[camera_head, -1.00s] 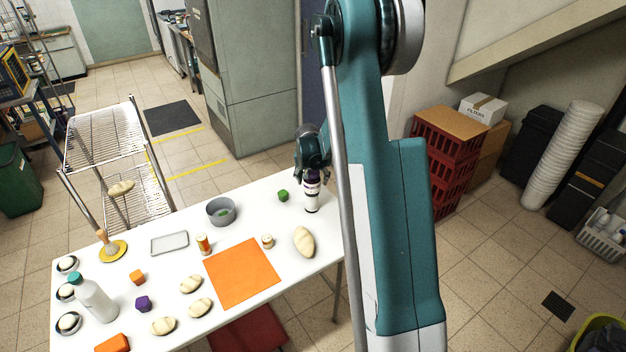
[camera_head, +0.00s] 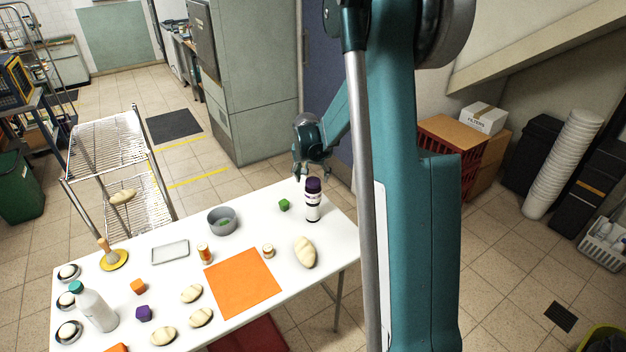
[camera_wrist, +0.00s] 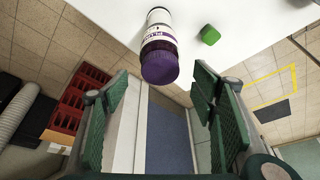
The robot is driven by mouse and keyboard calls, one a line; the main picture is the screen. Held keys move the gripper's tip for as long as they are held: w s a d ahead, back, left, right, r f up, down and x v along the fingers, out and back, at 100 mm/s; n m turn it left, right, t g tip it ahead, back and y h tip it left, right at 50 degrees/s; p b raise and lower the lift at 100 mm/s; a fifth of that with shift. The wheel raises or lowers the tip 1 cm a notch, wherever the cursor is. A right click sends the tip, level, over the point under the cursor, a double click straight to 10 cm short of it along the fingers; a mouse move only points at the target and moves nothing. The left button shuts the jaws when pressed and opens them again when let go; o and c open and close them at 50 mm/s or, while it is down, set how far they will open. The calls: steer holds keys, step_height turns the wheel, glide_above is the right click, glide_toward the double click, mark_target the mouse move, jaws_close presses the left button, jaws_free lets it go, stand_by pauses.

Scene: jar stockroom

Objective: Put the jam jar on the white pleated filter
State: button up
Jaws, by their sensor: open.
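The jam jar (camera_head: 313,186) has a dark purple lid and a white label with purple bands. It stands upright on a white cylinder, which looks like the white pleated filter (camera_head: 312,214), near the table's far right end. In the wrist view the jar's purple lid (camera_wrist: 160,67) is close ahead, with the white filter (camera_wrist: 158,16) beyond it. The pleats are too small to make out. My gripper (camera_head: 312,172) is open and empty, just above and behind the jar. In the wrist view its two green pads are well apart, clear of the lid.
A green cube (camera_head: 284,204) and a grey bowl (camera_head: 222,220) stand left of the jar. A bread roll (camera_head: 305,252), a small jar (camera_head: 268,250), an orange-labelled jar (camera_head: 204,254) and an orange mat (camera_head: 242,283) are nearer. The table (camera_head: 340,245) is clear right of the jar.

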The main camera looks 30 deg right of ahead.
steer(key=shift+s+a+r, duration=0.15)
steer(key=shift+s+r, duration=0.05)
steer(key=shift+r, duration=0.35)
stand_by(0.4)
steer(key=shift+s+a+r, duration=0.15)
steer(key=shift+a+r, duration=0.2)
steer(key=shift+r, duration=0.05)
steer(key=s+a+r+n+t+y, duration=0.15)
steer(key=s+a+r+n, duration=0.25)
steer(key=s+a+r, duration=1.2)
steer(key=s+a+n+t, duration=0.1)
steer(key=s+a+n, duration=0.1)
steer(key=s+a, duration=0.6)
steer(key=s+a+n+t+y, duration=0.1)
steer(key=s+a+n, duration=0.2)
steer(key=s+a, duration=0.4)
steer(key=s, duration=0.7)
steer(key=shift+a+r, duration=0.4)
